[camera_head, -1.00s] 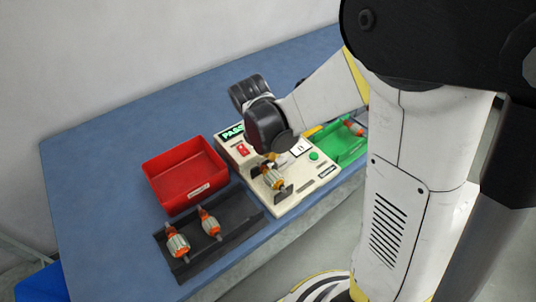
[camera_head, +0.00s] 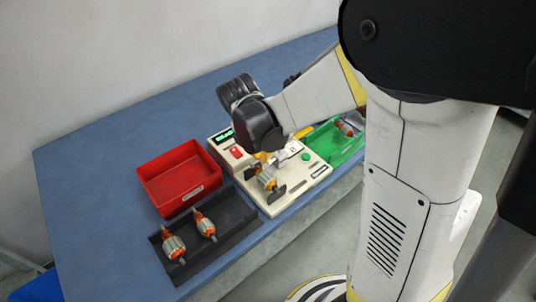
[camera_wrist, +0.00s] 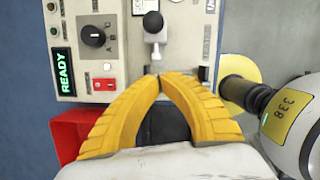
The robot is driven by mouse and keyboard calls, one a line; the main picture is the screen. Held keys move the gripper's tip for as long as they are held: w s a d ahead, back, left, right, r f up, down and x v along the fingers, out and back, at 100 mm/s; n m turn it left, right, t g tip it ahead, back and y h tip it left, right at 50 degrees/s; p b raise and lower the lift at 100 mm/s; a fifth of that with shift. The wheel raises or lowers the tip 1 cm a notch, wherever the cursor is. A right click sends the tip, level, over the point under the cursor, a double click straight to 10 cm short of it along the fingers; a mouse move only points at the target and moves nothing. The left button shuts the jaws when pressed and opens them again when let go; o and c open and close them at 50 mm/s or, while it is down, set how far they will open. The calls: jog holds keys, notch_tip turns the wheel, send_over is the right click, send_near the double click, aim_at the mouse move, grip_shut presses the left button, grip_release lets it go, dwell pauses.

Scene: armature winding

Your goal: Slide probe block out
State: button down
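The tester (camera_head: 300,185) is a cream box on the table with a green display, also seen in the wrist view (camera_wrist: 120,20). A metal piece with a black ball knob (camera_wrist: 153,22) stands on its panel, apparently the probe block. An orange and silver armature (camera_head: 265,178) rests at the tester's front in the head view. My gripper (camera_wrist: 160,74) has its yellow fingers brought together, tips just below the metal piece. I see nothing between the tips; whether they touch the metal piece is unclear. My wrist hides part of the tester in the head view.
A red bin (camera_head: 180,202) stands left of the tester. A black rack (camera_head: 236,218) with two armatures lies in front of it. A green tray (camera_head: 345,157) with an armature is at the right. The blue table (camera_head: 95,165) is clear at the left.

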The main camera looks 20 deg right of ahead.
jog(key=w+p+v, duration=0.1)
jog(key=p+v, duration=0.1)
jog(key=v, duration=0.5)
jog(key=shift+s+r, duration=0.2)
jog(key=shift+s, duration=0.15)
jog(key=shift+d, duration=0.15)
jog(key=s+r+m+t+y, duration=0.1)
jog(key=s+r+m+t, duration=0.2)
jog(key=m, duration=0.9)
jog(key=s+d+r+m+t+y, duration=0.1)
jog(key=s+r+m+t, duration=0.1)
jog(key=s+r+m, duration=0.3)
jog(key=s+m, duration=0.4)
jog(key=m, duration=0.2)
jog(key=shift+s+d+m+t+y+b, duration=0.2)
jog(key=shift+d+m+t+y+b, duration=0.1)
jog(key=shift+d+m+t, duration=0.1)
